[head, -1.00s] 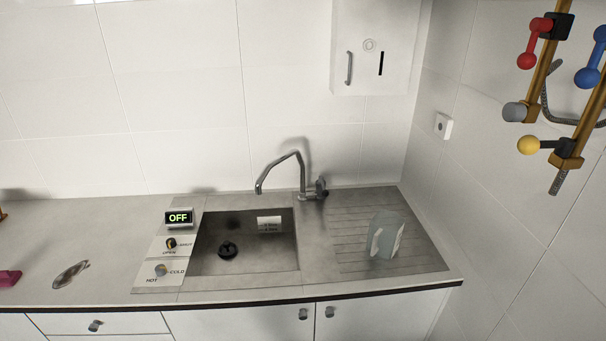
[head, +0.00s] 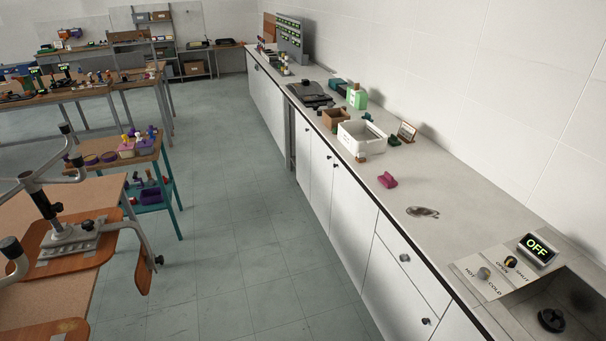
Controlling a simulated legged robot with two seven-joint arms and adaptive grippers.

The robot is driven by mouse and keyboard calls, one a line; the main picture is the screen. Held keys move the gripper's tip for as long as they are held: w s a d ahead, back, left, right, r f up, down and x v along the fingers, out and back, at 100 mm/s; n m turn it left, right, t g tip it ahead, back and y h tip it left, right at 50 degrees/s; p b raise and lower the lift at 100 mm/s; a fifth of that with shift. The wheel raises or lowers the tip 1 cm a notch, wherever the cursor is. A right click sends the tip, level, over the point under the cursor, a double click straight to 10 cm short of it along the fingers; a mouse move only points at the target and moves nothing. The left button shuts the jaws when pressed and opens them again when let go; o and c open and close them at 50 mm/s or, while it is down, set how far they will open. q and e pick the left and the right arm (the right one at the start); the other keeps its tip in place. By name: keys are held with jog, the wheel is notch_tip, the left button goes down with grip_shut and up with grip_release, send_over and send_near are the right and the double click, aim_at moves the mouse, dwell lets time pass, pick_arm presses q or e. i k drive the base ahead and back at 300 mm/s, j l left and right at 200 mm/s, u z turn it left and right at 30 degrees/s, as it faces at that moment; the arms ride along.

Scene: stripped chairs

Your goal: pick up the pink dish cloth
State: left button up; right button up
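A small pink, folded-looking item, which looks like the dish cloth (head: 387,180), lies on the long grey counter (head: 455,185) along the right wall. It sits near the counter's front edge, between the white bin and a flat shiny item. Neither of my grippers shows in the head view, so nothing shows of their state.
A white bin (head: 361,140), a green container (head: 357,97) and a shiny flat item (head: 422,212) are on the counter. The sink panel (head: 497,272) is at lower right. The floor (head: 235,230) between is clear.

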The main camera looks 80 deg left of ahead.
aim_at(388, 179)
jog(key=u, duration=2.1)
jog(key=z, duration=2.05)
jog(key=u, duration=1.6)
jog(key=i+j+u, duration=0.15)
jog(key=i+j, duration=0.7)
jog(key=i+j+u, duration=0.15)
jog(key=i+j, duration=0.6)
jog(key=i, duration=0.15)
